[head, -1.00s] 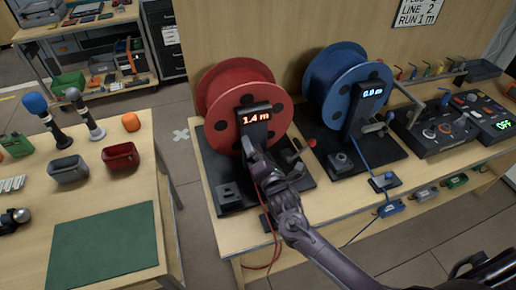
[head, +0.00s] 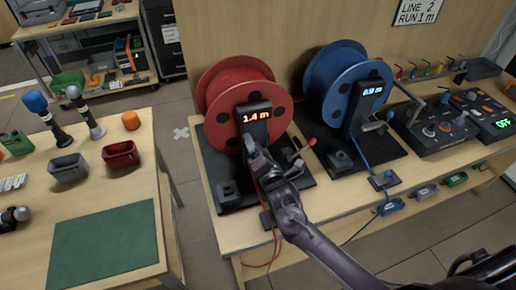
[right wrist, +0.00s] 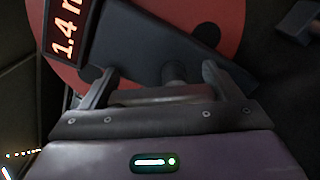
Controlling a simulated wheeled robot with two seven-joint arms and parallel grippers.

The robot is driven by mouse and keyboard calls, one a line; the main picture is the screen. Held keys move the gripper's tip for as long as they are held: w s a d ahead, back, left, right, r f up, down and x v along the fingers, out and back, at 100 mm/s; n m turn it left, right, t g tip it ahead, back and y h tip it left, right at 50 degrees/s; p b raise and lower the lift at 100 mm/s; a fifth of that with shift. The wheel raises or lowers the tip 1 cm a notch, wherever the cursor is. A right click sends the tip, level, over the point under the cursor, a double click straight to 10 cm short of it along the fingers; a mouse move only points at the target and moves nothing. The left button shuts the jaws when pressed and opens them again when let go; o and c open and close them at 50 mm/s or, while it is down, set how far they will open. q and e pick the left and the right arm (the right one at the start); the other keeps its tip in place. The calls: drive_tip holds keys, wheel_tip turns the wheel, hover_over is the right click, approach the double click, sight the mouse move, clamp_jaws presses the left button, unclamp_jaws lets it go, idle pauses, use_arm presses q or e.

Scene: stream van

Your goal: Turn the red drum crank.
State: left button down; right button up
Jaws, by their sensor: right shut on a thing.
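The red drum (head: 237,88) stands upright on a dark base on the right-hand bench. Its post display (head: 254,117) reads 1.4 m and also shows in the right wrist view (right wrist: 64,28). My right gripper (head: 254,158) is in front of the post, low on the drum's near side. In the right wrist view its two fingers (right wrist: 160,84) close on the grey grip of the red drum crank (right wrist: 165,97). The gripper hides most of the crank in the head view. My left gripper is not in view.
A red-knobbed lever (head: 311,142) rises just right of my gripper. The blue drum (head: 347,72) stands farther right, beside a control console (head: 440,128). Red cable hangs over the bench's front edge. A second table (head: 140,188) stands left, across a floor gap.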

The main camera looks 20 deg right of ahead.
drive_tip(key=m, duration=0.3)
drive_tip(key=d+m, duration=0.1)
drive_tip(key=m, duration=0.2)
drive_tip(key=shift+f, duration=0.15)
drive_tip(key=m, duration=0.6)
drive_tip(key=shift+d+f+m, duration=0.25)
drive_tip(key=shift+f+m, duration=0.05)
drive_tip(key=shift+m, duration=0.1)
drive_tip(key=m, duration=0.2)
drive_tip(key=m+b, duration=0.1)
drive_tip(key=m, duration=0.2)
drive_tip(key=shift+d+f+m, duration=0.15)
drive_tip(key=shift+f+m, duration=0.15)
drive_tip(key=shift+f, duration=0.1)
drive_tip(key=m, duration=0.6)
drive_tip(key=shift+f+b, duration=0.3)
drive_tip(key=shift+f, duration=0.1)
drive_tip(key=o, duration=0.8)
drive_tip(key=shift+r, duration=0.1)
drive_tip(key=shift+o, duration=0.2)
drive_tip(key=shift+r, duration=0.15)
